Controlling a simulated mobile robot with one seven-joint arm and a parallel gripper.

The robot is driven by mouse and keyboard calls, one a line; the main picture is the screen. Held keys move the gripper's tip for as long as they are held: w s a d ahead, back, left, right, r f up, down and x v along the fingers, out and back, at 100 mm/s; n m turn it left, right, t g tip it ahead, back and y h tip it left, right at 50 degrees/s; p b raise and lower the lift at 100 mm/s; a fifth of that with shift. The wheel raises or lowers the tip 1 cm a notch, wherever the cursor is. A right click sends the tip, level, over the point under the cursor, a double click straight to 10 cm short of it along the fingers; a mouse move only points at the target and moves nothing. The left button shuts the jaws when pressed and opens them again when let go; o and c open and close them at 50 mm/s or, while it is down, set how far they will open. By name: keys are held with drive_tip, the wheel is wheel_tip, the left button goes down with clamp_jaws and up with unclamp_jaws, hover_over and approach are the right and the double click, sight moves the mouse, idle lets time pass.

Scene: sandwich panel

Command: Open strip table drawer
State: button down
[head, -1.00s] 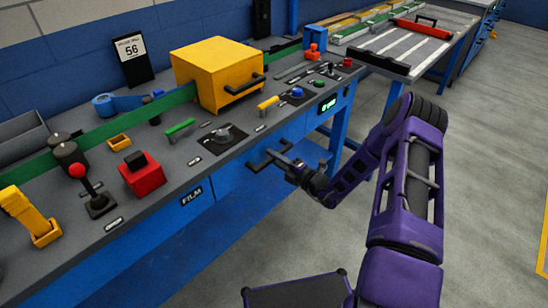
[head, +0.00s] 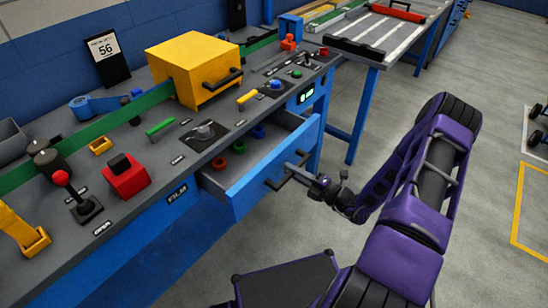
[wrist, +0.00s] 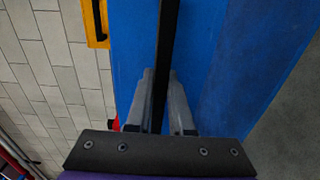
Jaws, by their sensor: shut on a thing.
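The strip table drawer (head: 262,170) is a blue-fronted drawer under the grey worktop, pulled partway out. Green, blue and red rings show inside it. Its dark bar handle (head: 290,170) is on the front face. My gripper (head: 300,168) is shut on the handle from the front. In the wrist view the two grey fingers of my gripper (wrist: 160,100) stand on either side of the black handle bar (wrist: 168,45), against the blue drawer front (wrist: 212,50).
The grey worktop (head: 150,190) carries a yellow box (head: 192,65), a red block (head: 126,178), a joystick (head: 75,195) and other small parts. A second table (head: 385,35) stands behind. The floor in front of the drawer is clear.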

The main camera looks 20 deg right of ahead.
drive_tip(key=v, duration=0.9)
drive_tip(key=shift+s+d, duration=0.2)
drive_tip(key=shift+s, duration=0.15)
drive_tip(key=c, duration=0.8)
unclamp_jaws()
drive_tip(key=v, duration=1.7)
drive_tip(key=shift+s+d, duration=0.15)
drive_tip(key=shift+s, duration=0.05)
